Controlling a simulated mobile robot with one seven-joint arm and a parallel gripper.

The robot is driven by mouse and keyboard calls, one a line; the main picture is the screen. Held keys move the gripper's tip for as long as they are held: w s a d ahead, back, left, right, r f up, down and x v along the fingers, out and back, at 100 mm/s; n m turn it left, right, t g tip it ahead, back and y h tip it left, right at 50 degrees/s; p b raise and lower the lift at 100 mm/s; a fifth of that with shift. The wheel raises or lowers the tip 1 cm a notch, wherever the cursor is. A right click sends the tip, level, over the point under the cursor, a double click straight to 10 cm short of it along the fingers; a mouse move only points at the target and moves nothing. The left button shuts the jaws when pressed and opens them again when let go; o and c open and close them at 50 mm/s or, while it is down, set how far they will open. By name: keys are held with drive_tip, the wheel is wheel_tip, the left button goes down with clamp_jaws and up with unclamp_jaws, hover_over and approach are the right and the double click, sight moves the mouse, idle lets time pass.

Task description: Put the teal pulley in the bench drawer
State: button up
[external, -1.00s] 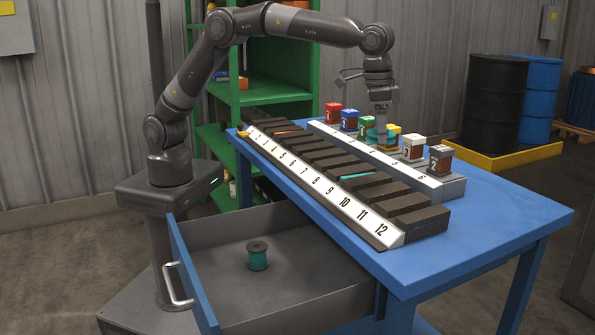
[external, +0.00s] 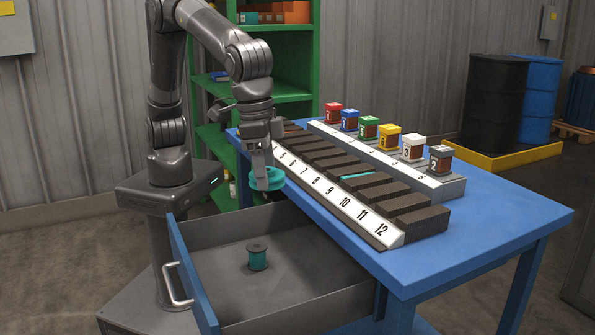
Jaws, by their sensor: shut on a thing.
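The teal pulley (external: 268,184) is held in my gripper (external: 266,178), which points down and is shut on it. Gripper and pulley are above the back right part of the open bench drawer (external: 215,289), close to the blue bench's left edge. The fingertips are partly hidden by the pulley. The drawer is pulled out to the left of the bench. A dark-ended spool wound in teal (external: 257,258) stands upright on its floor.
The drawer's blue front with a metal handle (external: 178,286) stands at left. On the bench, a numbered dark slotted rack (external: 345,212) runs along the left side, with a grey stand (external: 447,187) of several coloured-top blocks behind. Drawer floor around the spool is clear.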

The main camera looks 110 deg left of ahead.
sight(273, 302)
wheel_tip(273, 302, down, 30)
drive_tip(key=shift+w+r, duration=0.1)
idle(0.3)
drive_tip(key=shift+f, duration=0.2)
drive_tip(key=o, duration=1.2)
